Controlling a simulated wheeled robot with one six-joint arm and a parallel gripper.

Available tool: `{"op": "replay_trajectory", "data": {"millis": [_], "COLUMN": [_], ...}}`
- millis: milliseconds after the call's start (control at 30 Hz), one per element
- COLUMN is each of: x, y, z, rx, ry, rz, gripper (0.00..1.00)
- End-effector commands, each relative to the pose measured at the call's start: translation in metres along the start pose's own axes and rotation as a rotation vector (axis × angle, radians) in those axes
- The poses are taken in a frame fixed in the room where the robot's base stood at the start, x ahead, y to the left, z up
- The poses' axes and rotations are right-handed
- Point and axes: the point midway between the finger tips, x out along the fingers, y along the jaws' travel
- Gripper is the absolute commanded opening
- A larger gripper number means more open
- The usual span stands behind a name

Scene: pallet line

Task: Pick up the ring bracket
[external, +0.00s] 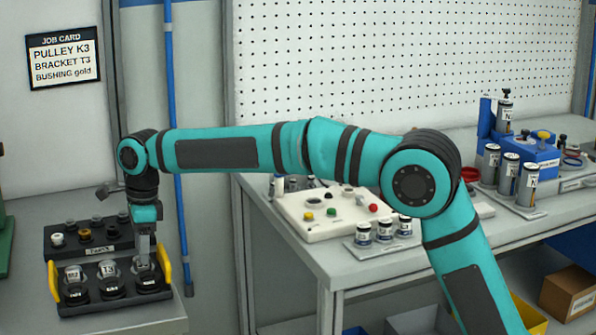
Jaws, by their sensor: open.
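A dark tray (122,301) with yellow handles lies on the grey surface at the lower left. It holds three dark-based pieces in a row with pale upright parts, which look like brackets. The middle bracket (109,270) bears a label reading T3. The left bracket (73,273) has a label too small to read surely. The right piece (148,284) is partly hidden by my gripper (143,265). My gripper points down over this right piece, its jaws open, close to or around its top. I cannot tell whether they touch it.
Behind the tray is a dark rack (88,240) with several small round parts. A job card (63,60) on the wall reads pulley K3, bracket T3, bushing gold. A workbench (340,268) with a button panel (325,214) and labelled cylinders stands at the right.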

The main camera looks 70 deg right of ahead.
Motion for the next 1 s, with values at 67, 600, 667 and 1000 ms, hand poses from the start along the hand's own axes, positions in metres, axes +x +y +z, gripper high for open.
{"op": "replay_trajectory", "data": {"millis": [67,600,667,1000], "x": [0.013,0.025,0.025,0.012], "y": [0.0,0.0,0.0,0.0], "z": [0.001,0.001,0.001,0.003], "rx": [0.0,0.0,0.0,0.0], "ry": [0.001,0.0,-0.001,-0.002], "rz": [0.001,0.0,0.0,-0.001], "gripper": [0.53,0.15,0.15,0.15]}}
